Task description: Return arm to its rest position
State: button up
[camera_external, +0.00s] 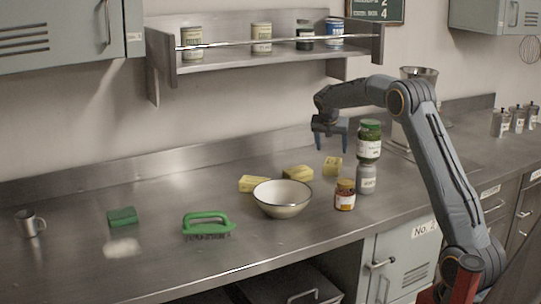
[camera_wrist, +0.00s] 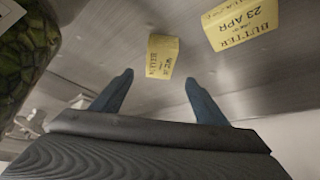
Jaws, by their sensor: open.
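My arm rises from the lower right of the external view and bends over the steel counter (camera_external: 160,262). My gripper (camera_external: 330,150) hangs above the counter, to the left of a green-lidded jar, pointing down. Its blue fingers are apart with nothing between them. In the wrist view my gripper (camera_wrist: 158,85) also shows open, with a yellow butter block (camera_wrist: 162,57) beyond the fingertips and another butter block (camera_wrist: 240,24) to the upper right. The green-filled jar (camera_wrist: 24,45) is close at the left edge of the wrist view.
A small brown jar (camera_external: 345,196), white bowl (camera_external: 283,205), green brush (camera_external: 207,226), sponge (camera_external: 122,216) and metal mug (camera_external: 29,223) stand on the counter. A shelf (camera_external: 270,58) with several cans hangs above.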

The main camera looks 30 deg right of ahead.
jog(key=shift+s+a+r, duration=0.2)
jog(key=shift+r, duration=0.2)
